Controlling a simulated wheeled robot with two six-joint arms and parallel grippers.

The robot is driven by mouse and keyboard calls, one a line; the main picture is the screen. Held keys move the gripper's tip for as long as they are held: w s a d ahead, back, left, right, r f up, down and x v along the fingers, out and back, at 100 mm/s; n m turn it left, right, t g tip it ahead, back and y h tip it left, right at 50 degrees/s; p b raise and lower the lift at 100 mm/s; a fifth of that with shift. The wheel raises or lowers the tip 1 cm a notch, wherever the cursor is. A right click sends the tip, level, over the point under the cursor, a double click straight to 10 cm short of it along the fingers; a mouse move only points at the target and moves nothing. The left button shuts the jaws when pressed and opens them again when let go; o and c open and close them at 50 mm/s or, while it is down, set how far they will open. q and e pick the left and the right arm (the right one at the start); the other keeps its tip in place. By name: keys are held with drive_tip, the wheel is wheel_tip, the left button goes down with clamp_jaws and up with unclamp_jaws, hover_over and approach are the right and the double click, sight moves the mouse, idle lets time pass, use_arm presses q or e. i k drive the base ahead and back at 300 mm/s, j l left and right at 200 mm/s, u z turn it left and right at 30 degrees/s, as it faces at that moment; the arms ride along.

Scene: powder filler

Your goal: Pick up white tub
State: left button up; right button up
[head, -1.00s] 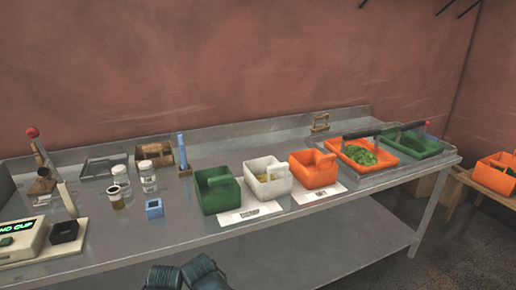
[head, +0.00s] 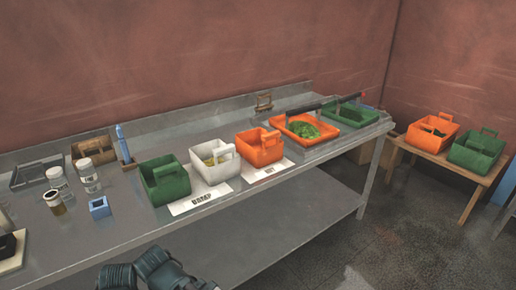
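The white tub (head: 217,174) stands upright on the steel bench in the head view, left of centre. It has a handle and holds something yellowish. It sits between a green tub (head: 170,188) on its left and an orange tub (head: 264,154) on its right. A white label card lies in front of it. Dark ribbed parts of my arms show at the bottom edge, well in front of the tub and apart from it. Neither gripper's fingers can be seen.
An orange tray (head: 305,139) with green contents and a green tray (head: 352,117) stand at the bench's right end. Jars (head: 88,180) and a small blue box (head: 99,208) stand left. A wooden table (head: 430,156) at right bears more tubs. The bench front is clear.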

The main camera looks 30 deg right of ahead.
sight(216, 162)
drive_tip(key=u, duration=1.25)
drive_tip(key=z, duration=2.05)
